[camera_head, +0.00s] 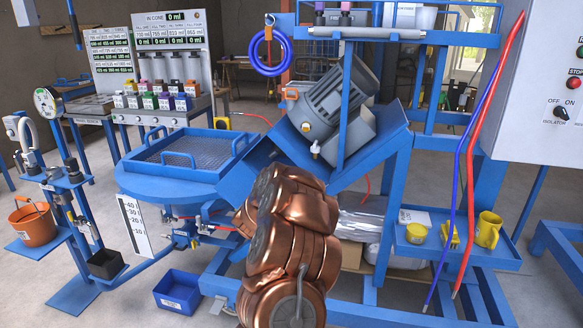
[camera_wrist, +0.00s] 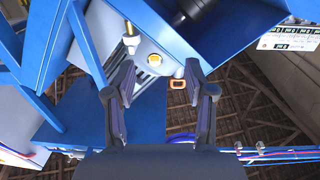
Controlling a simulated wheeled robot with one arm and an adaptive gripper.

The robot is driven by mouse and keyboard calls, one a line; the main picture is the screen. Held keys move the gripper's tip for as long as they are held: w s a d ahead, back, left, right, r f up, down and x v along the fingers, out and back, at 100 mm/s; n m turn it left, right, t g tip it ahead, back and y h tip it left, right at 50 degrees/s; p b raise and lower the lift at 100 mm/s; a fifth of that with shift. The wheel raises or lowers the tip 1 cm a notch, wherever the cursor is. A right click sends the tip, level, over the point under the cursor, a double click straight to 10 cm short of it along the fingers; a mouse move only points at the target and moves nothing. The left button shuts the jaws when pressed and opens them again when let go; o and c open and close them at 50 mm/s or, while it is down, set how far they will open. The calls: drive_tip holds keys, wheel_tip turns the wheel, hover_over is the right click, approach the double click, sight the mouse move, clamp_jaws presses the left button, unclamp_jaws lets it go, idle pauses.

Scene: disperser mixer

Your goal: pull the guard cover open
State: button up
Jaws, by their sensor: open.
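I cannot tell for sure which part is the guard cover. In the head view, a blue-framed mesh panel (camera_head: 205,150) with blue bar handles lies flat on the round blue table (camera_head: 150,183). Right of it, blue angled plates (camera_head: 375,145) sit around a tilted grey motor (camera_head: 335,100), with a small orange loop handle (camera_head: 291,94) at its upper left. My gripper (camera_wrist: 159,72) shows open in the wrist view, with nothing between its fingers. An orange loop (camera_wrist: 178,84) appears near its right finger; contact is unclear. My copper arm hides the gripper in the head view.
A blue frame surrounds the motor. Red and blue hoses (camera_head: 470,160) hang at right before a grey control cabinet (camera_head: 545,90). A shelf holds yellow cups (camera_head: 487,230). An orange bucket (camera_head: 34,224) stands left, and a blue bin (camera_head: 178,291) lies on the floor.

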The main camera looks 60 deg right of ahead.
drive_tip(key=shift+v, duration=1.1)
